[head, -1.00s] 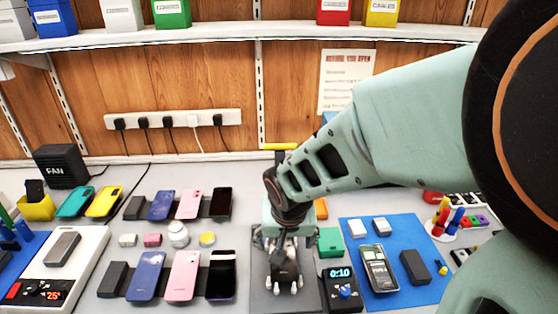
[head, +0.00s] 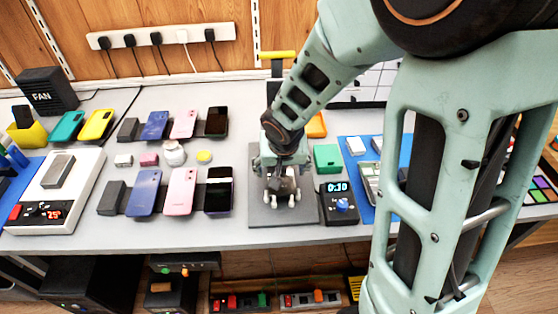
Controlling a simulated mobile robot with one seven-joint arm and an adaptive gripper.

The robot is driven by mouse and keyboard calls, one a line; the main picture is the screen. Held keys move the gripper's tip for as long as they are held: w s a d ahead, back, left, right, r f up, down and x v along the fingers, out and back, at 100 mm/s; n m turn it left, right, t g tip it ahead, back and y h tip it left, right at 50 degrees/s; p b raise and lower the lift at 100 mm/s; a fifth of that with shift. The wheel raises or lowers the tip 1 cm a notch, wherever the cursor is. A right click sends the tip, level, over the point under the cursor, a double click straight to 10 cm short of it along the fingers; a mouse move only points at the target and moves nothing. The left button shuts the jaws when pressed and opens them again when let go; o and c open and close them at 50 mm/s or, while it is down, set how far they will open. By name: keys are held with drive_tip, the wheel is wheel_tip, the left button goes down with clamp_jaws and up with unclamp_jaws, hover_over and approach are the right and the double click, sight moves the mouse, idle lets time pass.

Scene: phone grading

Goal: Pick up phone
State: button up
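Several phones lie on the grey table in two rows. The front row has a violet phone (head: 143,193), a pink phone (head: 181,192) and a black phone (head: 219,192). The back row has a blue phone (head: 155,125), a pink phone (head: 184,124) and a black phone (head: 216,122). A grey phone-like slab (head: 58,171) lies on the white heating station (head: 84,190). My gripper (head: 281,200) points down over a dark grey plate (head: 264,217), right of the front row. Its fingers look apart, and no phone shows between them. My wrist hides part of the plate.
A timer box (head: 339,203) and a green box (head: 327,158) stand right of the plate. A blue mat (head: 352,143) with a device lies partly behind my arm. Small jars (head: 173,153) stand between the phone rows. The fan (head: 46,91) is at the back left.

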drive_tip(key=shift+w+f, duration=0.1)
drive_tip(key=c, duration=1.2)
drive_tip(key=shift+c, duration=0.6)
drive_tip(key=shift+c, duration=0.2)
